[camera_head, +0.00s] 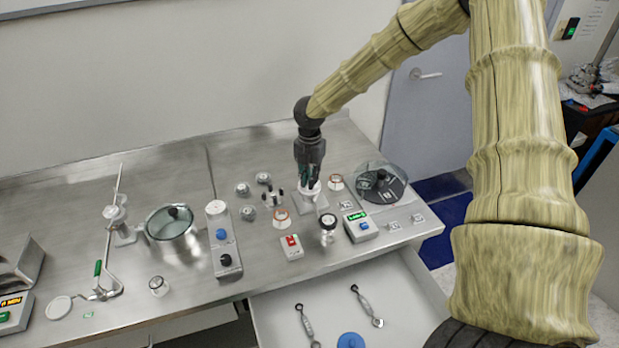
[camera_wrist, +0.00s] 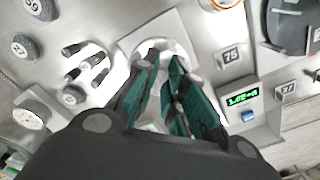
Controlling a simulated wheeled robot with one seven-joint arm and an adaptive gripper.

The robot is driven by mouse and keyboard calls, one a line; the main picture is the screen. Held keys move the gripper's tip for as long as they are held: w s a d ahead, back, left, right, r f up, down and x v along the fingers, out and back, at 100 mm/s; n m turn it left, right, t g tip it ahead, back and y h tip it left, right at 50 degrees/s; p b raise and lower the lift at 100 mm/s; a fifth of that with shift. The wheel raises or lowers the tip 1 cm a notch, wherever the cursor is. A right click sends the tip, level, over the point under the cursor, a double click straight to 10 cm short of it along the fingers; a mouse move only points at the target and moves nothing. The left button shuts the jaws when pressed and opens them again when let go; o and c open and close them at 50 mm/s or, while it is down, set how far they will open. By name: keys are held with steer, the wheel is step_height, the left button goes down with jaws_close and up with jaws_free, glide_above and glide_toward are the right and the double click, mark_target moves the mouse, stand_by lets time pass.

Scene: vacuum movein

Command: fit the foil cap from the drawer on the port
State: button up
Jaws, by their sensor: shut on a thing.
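My gripper (camera_head: 310,184) points down with its teal fingers over the port at the right part of the steel bench. It is shut on a pale, silvery thing, which looks like the foil cap but is mostly hidden by the fingers. The port's square steel base (camera_head: 313,204) shows just below the fingertips, and its plate also shows in the wrist view (camera_wrist: 126,48). I cannot tell whether the held thing touches the port. The drawer (camera_head: 276,311) is open at the bench front; no foil cap shows in its visible part.
The drawer holds two wrench-like tools (camera_head: 364,304) and a blue disc (camera_head: 351,340). Close around the port stand a small gauge (camera_head: 328,223), a green-display box (camera_head: 361,226), a red-switch box (camera_head: 291,246), several grey knobs (camera_head: 249,213) and a clear-covered round device (camera_head: 381,186).

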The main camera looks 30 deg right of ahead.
steer(key=shift+f, duration=0.5)
stand_by(0.5)
stand_by(0.3)
steer(key=o, duration=0.8)
steer(key=shift+r, duration=0.1)
step_height(320, 180, up, 12)
stand_by(0.6)
